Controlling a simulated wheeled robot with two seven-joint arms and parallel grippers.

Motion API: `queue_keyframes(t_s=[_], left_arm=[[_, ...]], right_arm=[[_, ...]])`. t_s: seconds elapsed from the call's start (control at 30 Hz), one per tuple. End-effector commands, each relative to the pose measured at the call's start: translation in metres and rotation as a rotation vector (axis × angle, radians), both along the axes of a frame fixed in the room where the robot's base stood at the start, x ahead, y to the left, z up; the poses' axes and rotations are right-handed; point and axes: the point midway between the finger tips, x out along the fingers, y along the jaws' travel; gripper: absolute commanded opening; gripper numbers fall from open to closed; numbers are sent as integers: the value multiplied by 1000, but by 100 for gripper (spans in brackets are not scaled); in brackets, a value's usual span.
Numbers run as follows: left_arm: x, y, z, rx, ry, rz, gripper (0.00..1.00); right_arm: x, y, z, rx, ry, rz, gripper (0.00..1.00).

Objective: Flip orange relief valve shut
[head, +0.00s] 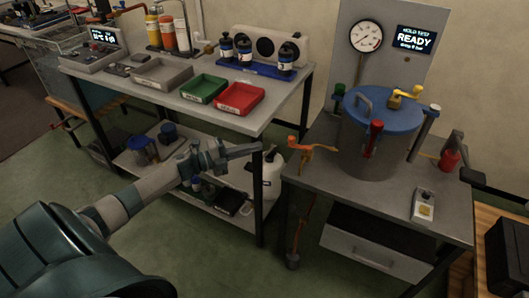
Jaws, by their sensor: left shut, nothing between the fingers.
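The orange relief valve (313,150) sits at the left side of the sealed cylinder (365,150), low above the grey bench top. Its orange handle points left and slightly up, with another orange part reaching down. The cylinder is a grey drum with a blue lid (384,110). My left gripper (256,149) is shut and empty, to the left of the orange valve with a gap between them. It is in front of the shelf bench and points right. My right gripper is not recognisable in the view.
A red clamp (374,138) stands on the drum's near side. A gauge (366,37) and a READY display (415,39) are behind it. A small white device (424,204) lies at the bench's front right. Green (204,88) and red trays (240,98) stand on the left bench.

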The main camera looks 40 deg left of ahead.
Motion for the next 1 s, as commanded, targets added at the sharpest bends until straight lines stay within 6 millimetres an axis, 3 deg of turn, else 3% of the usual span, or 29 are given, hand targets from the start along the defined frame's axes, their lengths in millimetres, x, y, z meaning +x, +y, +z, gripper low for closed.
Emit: queue_keyframes(t_s=[0.27, 1.0], left_arm=[[-9, 21, -1, -1, 1, 0, 0], [-10, 20, -7, -19, 14, 13, 0]], right_arm=[[-3, -1, 3, -4, 28, -2, 31], [-4, -1, 4, -5, 29, -2, 31]])
